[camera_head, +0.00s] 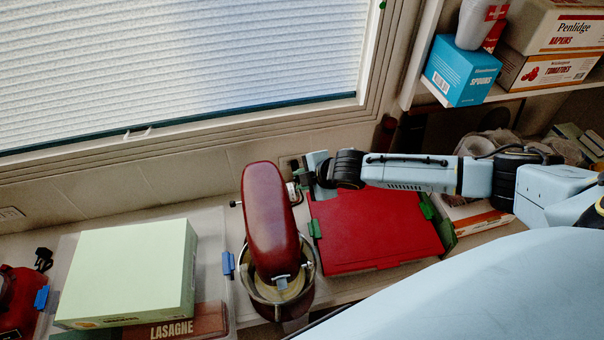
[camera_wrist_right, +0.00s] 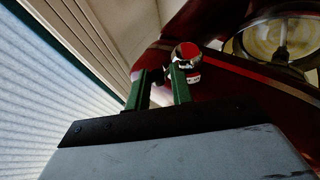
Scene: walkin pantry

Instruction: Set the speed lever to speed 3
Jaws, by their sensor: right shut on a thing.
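A dark red stand mixer (camera_head: 265,215) stands on the counter with its metal bowl (camera_head: 313,262) under the head. Its side also shows in the right wrist view (camera_wrist_right: 235,85). My right gripper (camera_head: 303,178) reaches in from the right to the mixer's right side, near the back of the head. In the wrist view its two green fingers (camera_wrist_right: 160,88) are closed around a small dark part, the speed lever (camera_wrist_right: 157,75), largely hidden between them. A shiny chrome knob (camera_wrist_right: 186,53) is just beyond the right finger. The speed setting cannot be read. My left gripper is out of view.
A red board-like item (camera_head: 375,230) with green clips lies under my right arm. A pale green box (camera_head: 130,270) and a lasagne box (camera_head: 190,325) stand left of the mixer. The window (camera_head: 180,60) is behind. A shelf (camera_head: 525,88) holds boxes at upper right.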

